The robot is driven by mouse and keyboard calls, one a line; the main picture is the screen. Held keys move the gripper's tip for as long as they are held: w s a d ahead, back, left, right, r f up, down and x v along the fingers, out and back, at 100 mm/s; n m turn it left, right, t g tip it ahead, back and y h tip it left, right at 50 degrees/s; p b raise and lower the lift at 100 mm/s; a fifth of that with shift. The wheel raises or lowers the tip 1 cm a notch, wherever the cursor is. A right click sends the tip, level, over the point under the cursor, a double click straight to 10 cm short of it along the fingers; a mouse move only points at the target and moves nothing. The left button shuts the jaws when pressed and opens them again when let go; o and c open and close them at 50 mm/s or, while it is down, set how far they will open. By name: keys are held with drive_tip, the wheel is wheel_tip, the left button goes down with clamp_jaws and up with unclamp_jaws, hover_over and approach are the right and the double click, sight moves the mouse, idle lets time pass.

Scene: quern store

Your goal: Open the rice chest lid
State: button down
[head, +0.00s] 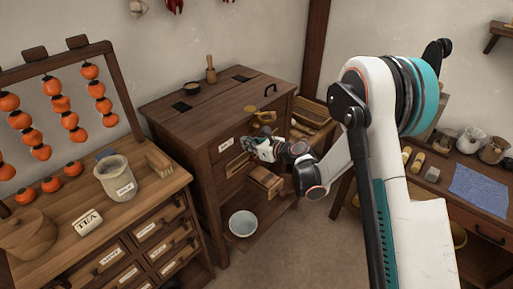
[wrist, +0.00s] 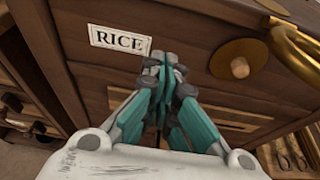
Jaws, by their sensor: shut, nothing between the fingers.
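The rice chest (head: 225,105) is a dark wooden chest in the middle of the head view. Its lid (head: 235,92) lies flat and closed, with dark hinges towards the back and a dark handle (head: 270,90) near its front edge. A RICE label (wrist: 120,40) is on the chest's front in the wrist view. My gripper (head: 252,143) is in front of that face, below the lid; it also shows in the wrist view (wrist: 168,65). Its teal fingers are shut together and empty, just right of the label. I cannot tell if they touch the wood.
A small bowl (head: 192,89) and a wooden pestle (head: 211,68) stand on the chest's back top. Brass fittings (wrist: 295,45) are right of my fingers. A white bowl (head: 243,223) sits low in front. A tea cabinet (head: 150,190) stands left, a table (head: 470,180) right.

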sight(236, 132)
drive_tip(key=x, duration=0.2)
drive_tip(key=shift+w+a+b, duration=0.25)
drive_tip(key=shift+a+b, duration=0.05)
drive_tip(key=shift+b, duration=0.05)
wheel_tip(236, 132, up, 2)
drive_tip(key=shift+s+r, duration=0.15)
drive_tip(key=shift+r, duration=0.75)
drive_tip(key=shift+d, duration=0.1)
